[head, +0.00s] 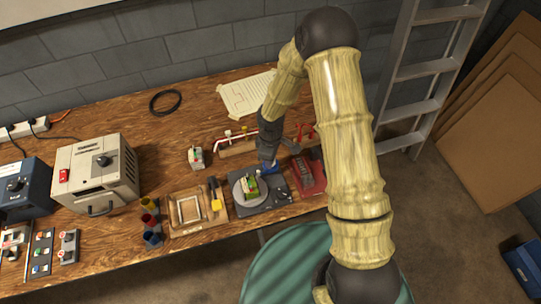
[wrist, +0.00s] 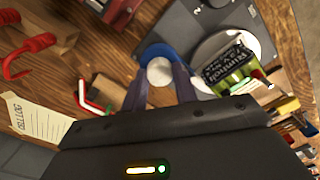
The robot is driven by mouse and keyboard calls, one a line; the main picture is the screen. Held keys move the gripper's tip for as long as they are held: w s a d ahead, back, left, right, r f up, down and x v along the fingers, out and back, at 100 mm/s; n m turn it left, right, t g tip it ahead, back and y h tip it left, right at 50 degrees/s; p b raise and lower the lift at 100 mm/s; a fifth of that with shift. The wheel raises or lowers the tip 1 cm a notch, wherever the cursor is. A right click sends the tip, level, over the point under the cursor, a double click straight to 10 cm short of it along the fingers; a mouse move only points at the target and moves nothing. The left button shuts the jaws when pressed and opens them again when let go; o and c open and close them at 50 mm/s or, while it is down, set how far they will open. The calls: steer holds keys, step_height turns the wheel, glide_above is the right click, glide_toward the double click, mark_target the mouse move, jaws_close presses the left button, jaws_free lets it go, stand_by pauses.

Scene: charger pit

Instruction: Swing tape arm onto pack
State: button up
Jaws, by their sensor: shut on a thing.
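My gripper (head: 267,158) is at the back edge of the dark station plate. In the wrist view its two fingers (wrist: 160,86) are on either side of a blue tape arm (wrist: 152,50) with a white round end, and shut on it. The blue arm also shows in the head view (head: 271,168), partly hidden by my gripper. The green pack (head: 250,186) with a printed label stands on a round grey disc (head: 240,199). In the wrist view the pack (wrist: 236,68) is to the right of the blue arm, with a gap between them.
A red case (head: 309,176) lies right of the plate. A wooden tray (head: 190,221) with a yellow-tipped tool is at the left.

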steer(key=shift+n+p, duration=0.45)
steer(key=shift+n, duration=1.15)
steer(key=o, duration=1)
steer(key=shift+c, duration=0.2)
step_height(320, 180, up, 17)
steer(key=shift+r, duration=0.2)
